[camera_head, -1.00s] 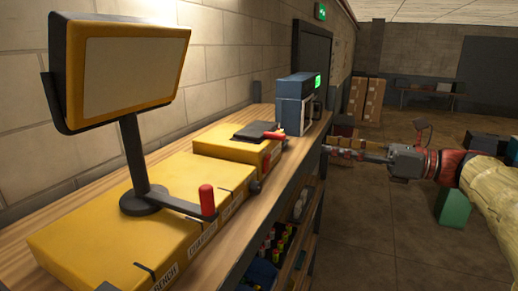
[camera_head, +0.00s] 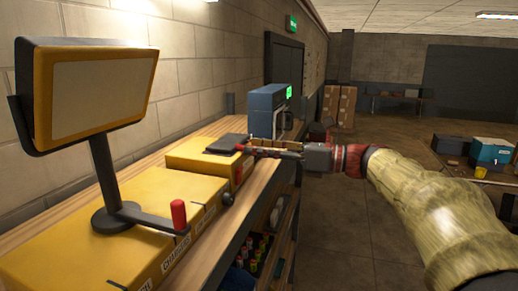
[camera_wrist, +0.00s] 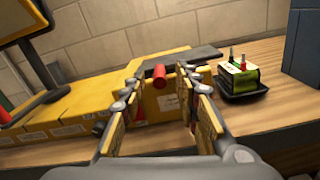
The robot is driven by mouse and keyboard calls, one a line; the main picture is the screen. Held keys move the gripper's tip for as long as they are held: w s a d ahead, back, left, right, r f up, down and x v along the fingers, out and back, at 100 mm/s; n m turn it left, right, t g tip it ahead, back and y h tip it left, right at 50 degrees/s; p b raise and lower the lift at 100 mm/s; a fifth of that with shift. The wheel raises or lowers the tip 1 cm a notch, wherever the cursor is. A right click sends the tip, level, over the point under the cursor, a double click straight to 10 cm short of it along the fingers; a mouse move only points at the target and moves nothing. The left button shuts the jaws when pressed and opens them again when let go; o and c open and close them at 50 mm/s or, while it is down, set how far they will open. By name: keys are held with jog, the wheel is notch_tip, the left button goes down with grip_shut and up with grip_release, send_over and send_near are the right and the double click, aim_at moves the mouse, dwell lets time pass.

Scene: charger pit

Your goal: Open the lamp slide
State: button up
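A yellow box (camera_head: 190,154) on the bench carries a flat dark plate (camera_head: 228,143) on top. In the wrist view, the dark plate (camera_wrist: 185,57) lies behind a red handle (camera_wrist: 160,76), which appears between my open fingers. My gripper (camera_wrist: 160,85) looks empty, and I cannot tell whether it touches the handle. In the head view, my gripper (camera_head: 250,149) is at the plate's right end and partly hides it. A yellow-framed lamp panel (camera_head: 95,92) stands on a post nearer, with a red-tipped arm (camera_head: 179,214) at its base.
The lamp stands on a long yellow box (camera_head: 60,258). A blue device (camera_head: 272,108) with a green display is farther along the bench. In the wrist view, a green-and-black item (camera_wrist: 238,78) sits right of the box.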

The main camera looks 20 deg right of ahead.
jog(key=shift+c, duration=1.4)
grip_shut()
